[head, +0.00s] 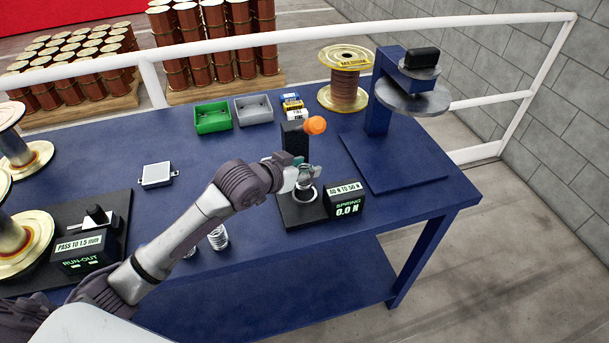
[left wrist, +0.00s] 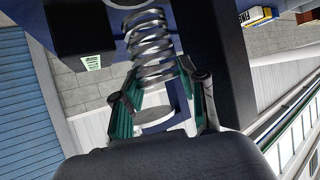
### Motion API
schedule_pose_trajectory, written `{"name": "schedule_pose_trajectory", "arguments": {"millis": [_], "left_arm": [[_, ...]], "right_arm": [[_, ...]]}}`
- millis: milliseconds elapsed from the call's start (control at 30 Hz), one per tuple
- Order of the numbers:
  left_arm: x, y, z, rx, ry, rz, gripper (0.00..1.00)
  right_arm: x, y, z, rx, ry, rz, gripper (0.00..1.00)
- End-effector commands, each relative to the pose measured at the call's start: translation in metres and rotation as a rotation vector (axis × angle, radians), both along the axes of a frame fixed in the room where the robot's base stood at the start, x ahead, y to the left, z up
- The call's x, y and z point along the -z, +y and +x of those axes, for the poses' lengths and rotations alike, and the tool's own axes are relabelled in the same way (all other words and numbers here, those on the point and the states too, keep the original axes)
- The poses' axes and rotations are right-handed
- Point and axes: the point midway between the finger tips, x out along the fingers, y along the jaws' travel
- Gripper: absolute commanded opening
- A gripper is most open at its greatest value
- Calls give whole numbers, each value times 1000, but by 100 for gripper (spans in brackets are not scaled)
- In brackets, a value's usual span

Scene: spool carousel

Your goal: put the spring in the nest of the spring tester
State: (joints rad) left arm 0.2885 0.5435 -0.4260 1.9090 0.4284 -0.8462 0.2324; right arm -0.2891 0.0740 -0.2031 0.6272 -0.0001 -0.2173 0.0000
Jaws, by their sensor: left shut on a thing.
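The spring tester has a black base (head: 302,213), a black upright column (head: 295,138) with an orange ball knob (head: 315,125), and a display box (head: 344,202) reading SPRING 0.0 N. My left gripper (head: 304,180) is at the tester, in front of the column. In the left wrist view its green-padded fingers are shut on a silver coil spring (left wrist: 150,48). A pale round plate (left wrist: 155,117) shows at one end of the spring. Part of a light ring, perhaps the nest (left wrist: 125,3), shows at the other end. Whether the spring touches the nest is unclear. My right gripper is out of view.
More springs (head: 218,238) stand near the front edge, partly behind my arm. Green (head: 213,117) and grey (head: 253,109) trays are at the back. A wire spool (head: 345,80) and blue stand (head: 378,95) are at right. The run-out gauge (head: 90,252) is at left.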

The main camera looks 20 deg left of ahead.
Motion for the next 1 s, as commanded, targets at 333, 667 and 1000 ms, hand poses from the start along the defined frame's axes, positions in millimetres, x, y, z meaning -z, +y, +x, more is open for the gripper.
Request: {"name": "schedule_pose_trajectory", "arguments": {"millis": [333, 667, 1000], "left_arm": [[34, -1, -1, 1, 1, 0, 7], [37, -1, -1, 1, 2, 1, 48], [36, -1, -1, 1, 2, 1, 67]], "right_arm": [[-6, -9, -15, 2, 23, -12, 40], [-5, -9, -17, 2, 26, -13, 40], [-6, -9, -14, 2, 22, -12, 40]]}}
